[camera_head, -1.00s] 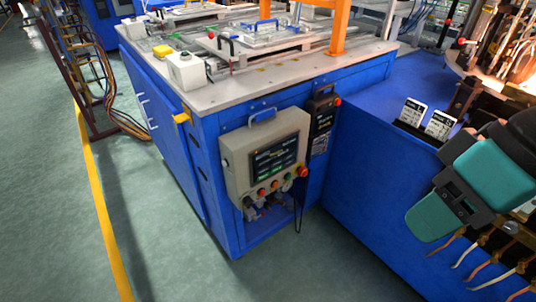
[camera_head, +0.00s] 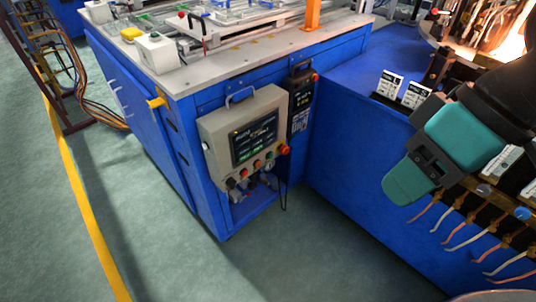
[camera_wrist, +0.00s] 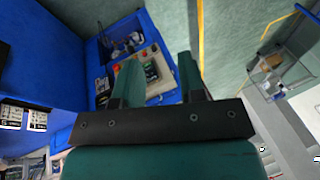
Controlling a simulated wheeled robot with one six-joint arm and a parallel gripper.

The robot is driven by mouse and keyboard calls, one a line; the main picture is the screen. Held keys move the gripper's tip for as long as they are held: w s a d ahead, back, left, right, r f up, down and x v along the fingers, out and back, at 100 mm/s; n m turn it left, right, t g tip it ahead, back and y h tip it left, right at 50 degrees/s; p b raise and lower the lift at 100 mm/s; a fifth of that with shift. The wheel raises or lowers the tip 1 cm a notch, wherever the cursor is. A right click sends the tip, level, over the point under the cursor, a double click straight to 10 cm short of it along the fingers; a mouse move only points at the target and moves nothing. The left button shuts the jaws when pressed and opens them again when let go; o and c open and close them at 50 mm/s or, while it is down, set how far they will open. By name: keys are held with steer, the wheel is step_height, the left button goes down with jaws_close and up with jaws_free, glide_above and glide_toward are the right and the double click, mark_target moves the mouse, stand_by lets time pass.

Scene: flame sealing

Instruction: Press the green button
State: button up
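A beige control panel (camera_head: 214,146) with a screen hangs on the front of the blue cabinet. Along its lower edge is a row of small buttons, with a green one (camera_head: 269,155) between an orange one and the large red knob (camera_head: 284,150). A white box (camera_head: 157,55) on the worktop also has a small green spot on top. My gripper (camera_head: 405,187) is to the right of the panel, apart from it, pointing down and left. In the wrist view its two teal fingers (camera_wrist: 158,78) are spread with nothing gripped; the panel (camera_wrist: 148,58) shows between and beyond them.
A black device (camera_head: 302,98) hangs right of the panel. The lower blue cabinet (camera_head: 345,150) stands beside my gripper, with white cards (camera_head: 391,84) on top and hanging wires (camera_head: 467,230) at its right. The floor (camera_head: 170,240) in front is clear.

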stand_by(0.4)
jaws_close()
stand_by(1.6)
